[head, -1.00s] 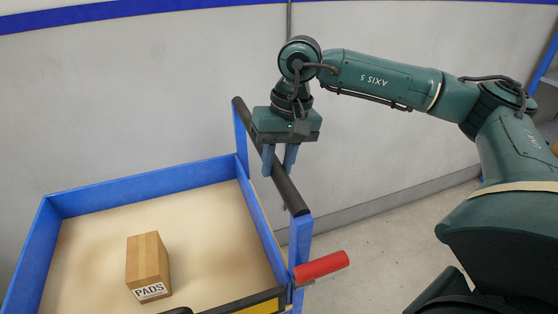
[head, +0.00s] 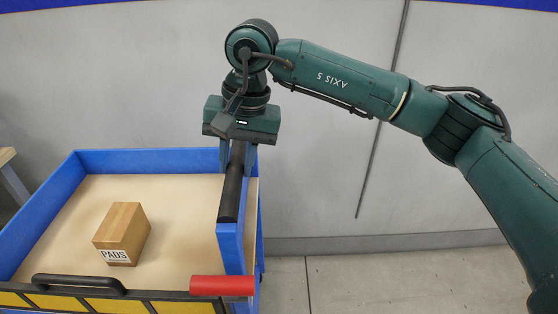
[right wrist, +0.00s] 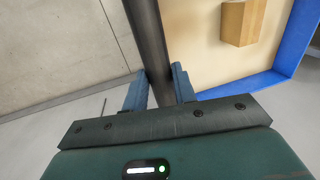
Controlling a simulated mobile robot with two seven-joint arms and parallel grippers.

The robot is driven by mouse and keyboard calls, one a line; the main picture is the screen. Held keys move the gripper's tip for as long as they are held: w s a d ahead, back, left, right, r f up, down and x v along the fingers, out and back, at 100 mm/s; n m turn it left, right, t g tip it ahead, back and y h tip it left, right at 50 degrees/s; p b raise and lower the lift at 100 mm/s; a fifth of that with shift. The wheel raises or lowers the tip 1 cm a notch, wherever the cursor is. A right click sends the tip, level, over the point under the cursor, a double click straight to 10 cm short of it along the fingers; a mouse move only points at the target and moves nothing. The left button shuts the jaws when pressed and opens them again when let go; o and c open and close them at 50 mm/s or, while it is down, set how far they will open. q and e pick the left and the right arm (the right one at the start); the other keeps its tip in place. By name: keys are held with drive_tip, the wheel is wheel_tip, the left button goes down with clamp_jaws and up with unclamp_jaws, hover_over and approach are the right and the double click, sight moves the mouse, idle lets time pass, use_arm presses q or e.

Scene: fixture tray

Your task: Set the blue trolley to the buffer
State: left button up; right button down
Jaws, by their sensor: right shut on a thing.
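The blue trolley (head: 75,170) stands at the left in the head view, with a beige deck and a dark push bar (head: 231,190) along its right side. My right gripper (head: 237,157) is shut on this bar, near its far end, with one finger on each side. The right wrist view shows the dark bar (right wrist: 148,35) running between both fingers (right wrist: 160,93). A cardboard box (head: 122,234) labelled PADS lies on the deck. I cannot make out a buffer for certain. My left gripper is not in view.
A yellow and black panel with a black handle (head: 80,282) crosses the lower left. A red cylinder (head: 222,286) sits at the trolley's near right corner. A grey wall (head: 310,120) stands behind. Grey floor (head: 385,282) to the right is clear.

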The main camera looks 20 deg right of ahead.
drive_tip(key=shift+w+a, duration=0.2)
drive_tip(key=shift+a, duration=0.6)
drive_tip(key=shift+w+a, duration=0.2)
drive_tip(key=shift+a, duration=0.65)
drive_tip(key=shift+w+a, duration=0.2)
drive_tip(key=shift+a, duration=0.6)
drive_tip(key=c, duration=1.2)
unclamp_jaws()
drive_tip(key=shift+a, duration=0.2)
drive_tip(key=shift+o, duration=0.4)
drive_tip(key=shift+d, duration=0.1)
wheel_tip(320, 180, up, 13)
drive_tip(key=d, duration=0.2)
drive_tip(key=shift+s+d, duration=0.25)
